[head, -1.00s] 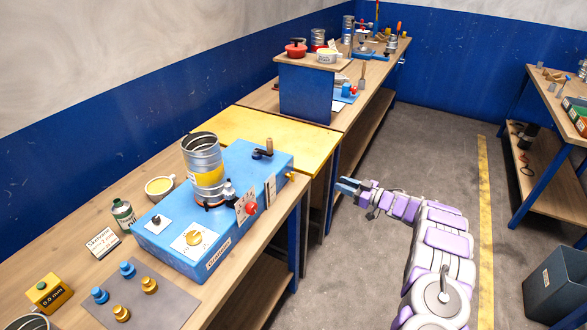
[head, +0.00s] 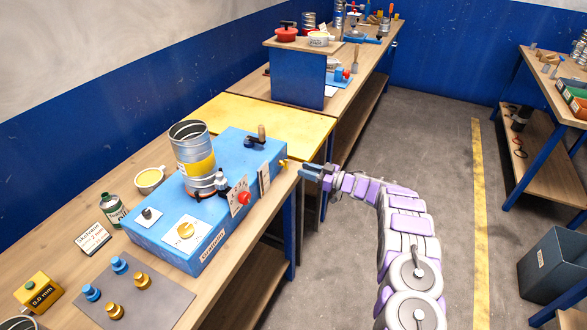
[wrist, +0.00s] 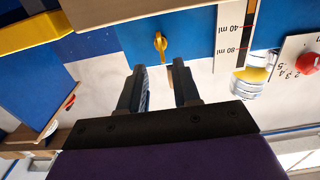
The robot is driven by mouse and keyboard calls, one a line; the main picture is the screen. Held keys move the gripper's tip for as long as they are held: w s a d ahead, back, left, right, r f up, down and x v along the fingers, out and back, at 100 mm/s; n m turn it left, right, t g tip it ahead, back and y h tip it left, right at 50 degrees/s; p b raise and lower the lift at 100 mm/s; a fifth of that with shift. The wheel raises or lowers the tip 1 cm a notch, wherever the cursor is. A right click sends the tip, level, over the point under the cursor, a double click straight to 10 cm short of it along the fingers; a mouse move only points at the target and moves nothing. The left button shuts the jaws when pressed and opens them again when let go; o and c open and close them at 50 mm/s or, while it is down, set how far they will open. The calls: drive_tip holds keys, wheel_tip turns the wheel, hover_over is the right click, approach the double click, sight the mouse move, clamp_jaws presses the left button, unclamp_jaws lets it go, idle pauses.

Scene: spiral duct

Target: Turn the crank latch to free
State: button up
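A black crank with a brown upright handle (head: 257,138) sits on top of the blue box (head: 205,230), near its far right end. My gripper (head: 313,172) is to the right of the box, past the bench edge, apart from both crank and lever. In the wrist view my gripper (wrist: 159,75) is open, with nothing between its fingers. The crank is not clearly seen in the wrist view.
A metal can (head: 191,155) with a yellow band stands on the box. A red knob (head: 243,198) and a scale card (wrist: 235,40) are on its front. A yellow board (head: 270,118) lies behind the box.

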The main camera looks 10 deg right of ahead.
sight(286, 164)
drive_tip(key=x, duration=0.5)
drive_tip(key=shift+w+a+b, duration=0.2)
drive_tip(key=shift+a+b, duration=0.2)
clamp_jaws()
